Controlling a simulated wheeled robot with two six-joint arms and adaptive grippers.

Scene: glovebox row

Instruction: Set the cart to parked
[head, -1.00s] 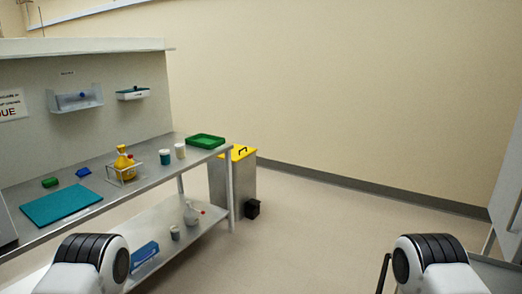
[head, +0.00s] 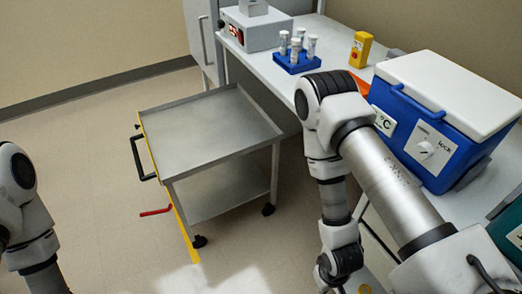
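The cart (head: 208,128) is a grey metal trolley with an empty top tray and an empty lower shelf (head: 228,190). It stands on the floor left of the bench, on black casters (head: 199,241). A black handle (head: 139,158) is on its left side. A red lever (head: 156,212) sticks out low on the same side, near the floor. A yellow strip (head: 183,222) runs along the cart's left side and reaches the floor at the front. My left arm is at the left edge and my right arm is in front of the bench; neither gripper shows.
The bench (head: 265,68) at right holds a grey device (head: 256,32), a blue tube rack (head: 296,62), a yellow container (head: 361,48) and a blue cooler (head: 425,145) with a white lid. A tall grey cabinet (head: 203,40) stands behind the cart. The floor left of the cart is clear.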

